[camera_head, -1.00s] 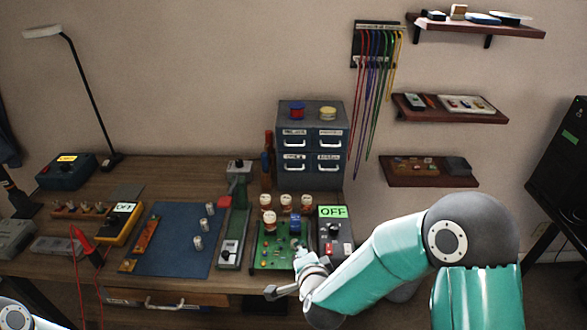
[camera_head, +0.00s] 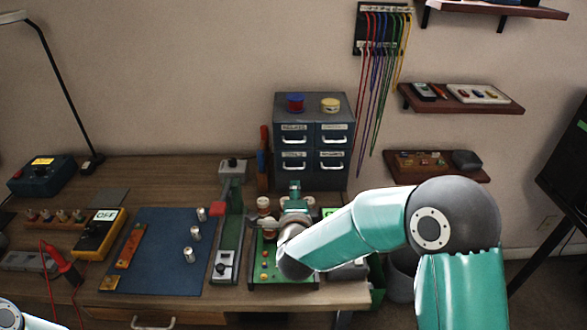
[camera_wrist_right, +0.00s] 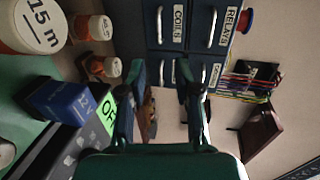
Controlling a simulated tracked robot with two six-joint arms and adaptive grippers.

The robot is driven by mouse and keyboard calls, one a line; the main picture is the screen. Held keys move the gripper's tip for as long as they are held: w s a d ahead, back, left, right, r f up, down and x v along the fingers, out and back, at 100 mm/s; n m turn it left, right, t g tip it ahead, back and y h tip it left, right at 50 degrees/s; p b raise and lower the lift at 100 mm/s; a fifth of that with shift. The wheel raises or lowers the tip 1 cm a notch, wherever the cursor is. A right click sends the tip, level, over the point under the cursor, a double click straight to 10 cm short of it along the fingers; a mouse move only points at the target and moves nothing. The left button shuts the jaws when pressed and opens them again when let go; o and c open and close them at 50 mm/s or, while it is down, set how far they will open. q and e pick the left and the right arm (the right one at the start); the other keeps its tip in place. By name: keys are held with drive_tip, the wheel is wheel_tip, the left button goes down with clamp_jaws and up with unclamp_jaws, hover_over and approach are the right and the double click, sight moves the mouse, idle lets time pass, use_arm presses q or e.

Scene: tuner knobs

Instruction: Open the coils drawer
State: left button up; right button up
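The blue-grey drawer cabinet (camera_head: 313,133) stands at the back of the bench. Its lower-left coils drawer (camera_head: 293,160) is shut, with a pale handle and label. In the right wrist view, which is turned sideways, the COILS label shows on the coils drawer (camera_wrist_right: 167,38), beside the relays drawer (camera_wrist_right: 217,40). My right gripper (camera_head: 294,186) is in front of and below the cabinet, above the green board. In the wrist view its two dark fingers (camera_wrist_right: 161,80) are apart with nothing held, and I see no contact with the handle. My left gripper is out of view.
A green circuit board (camera_head: 266,262) with several brown-and-white jars (camera_head: 264,205) lies below my right arm. A blue mat (camera_head: 165,265) lies left.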

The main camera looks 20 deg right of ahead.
drive_tip(key=p, duration=0.3)
approach(294, 171)
drive_tip(key=w, duration=0.2)
drive_tip(key=w+d, duration=0.1)
drive_tip(key=w, duration=0.1)
drive_tip(key=w+r, duration=0.1)
drive_tip(key=shift+w+d, duration=0.3)
drive_tip(key=shift+w, duration=0.1)
clamp_jaws()
